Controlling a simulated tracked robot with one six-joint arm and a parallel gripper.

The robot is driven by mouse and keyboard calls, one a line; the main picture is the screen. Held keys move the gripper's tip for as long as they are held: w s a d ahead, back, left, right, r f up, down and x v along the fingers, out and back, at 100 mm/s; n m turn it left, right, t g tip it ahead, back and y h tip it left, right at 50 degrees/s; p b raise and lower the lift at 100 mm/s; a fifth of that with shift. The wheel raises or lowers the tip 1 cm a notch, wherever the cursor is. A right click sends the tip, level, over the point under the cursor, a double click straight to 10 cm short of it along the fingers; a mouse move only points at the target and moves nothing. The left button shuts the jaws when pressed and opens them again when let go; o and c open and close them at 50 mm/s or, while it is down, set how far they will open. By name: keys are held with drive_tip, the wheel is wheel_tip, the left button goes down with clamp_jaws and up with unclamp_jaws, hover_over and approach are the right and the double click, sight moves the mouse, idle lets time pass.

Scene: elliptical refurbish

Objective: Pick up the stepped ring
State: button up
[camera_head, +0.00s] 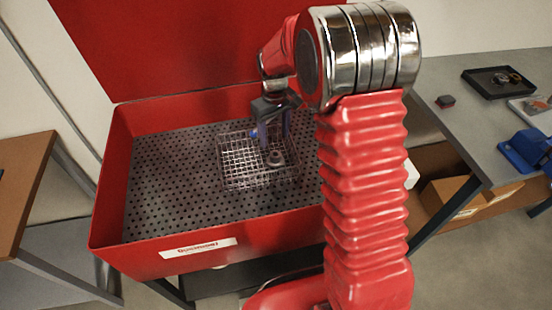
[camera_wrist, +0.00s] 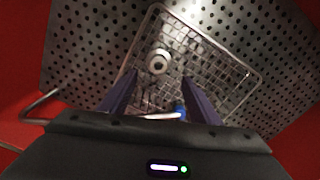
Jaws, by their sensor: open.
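The stepped ring (camera_head: 275,158) is a small grey round part with a central hole. It sits in a wire mesh basket (camera_head: 235,181) inside the red parts washer. In the wrist view the ring (camera_wrist: 158,54) lies just beyond the fingertips, roughly centred between them. My gripper (camera_head: 271,142) points down into the basket and is open, with nothing between its two dark purple fingers; they also show in the wrist view (camera_wrist: 160,78). The exact height of the fingertips over the ring is hard to tell.
A small blue item (camera_wrist: 179,108) lies in the basket near the right finger. The basket's wire rim (camera_wrist: 215,45) surrounds the ring. The washer has a perforated floor (camera_head: 165,190) and red walls (camera_head: 108,205). A bench (camera_head: 470,125) at right holds a black tray (camera_head: 475,84).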

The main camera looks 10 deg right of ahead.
sight(275, 154)
drive_tip(key=shift+f, duration=2.7)
drive_tip(key=shift+d+f, duration=0.15)
drive_tip(key=shift+f, duration=2.45)
drive_tip(key=c, duration=1.1)
drive_tip(key=shift+r, duration=0.15)
wheel_tip(275, 154, up, 10)
drive_tip(key=shift+f, duration=0.1)
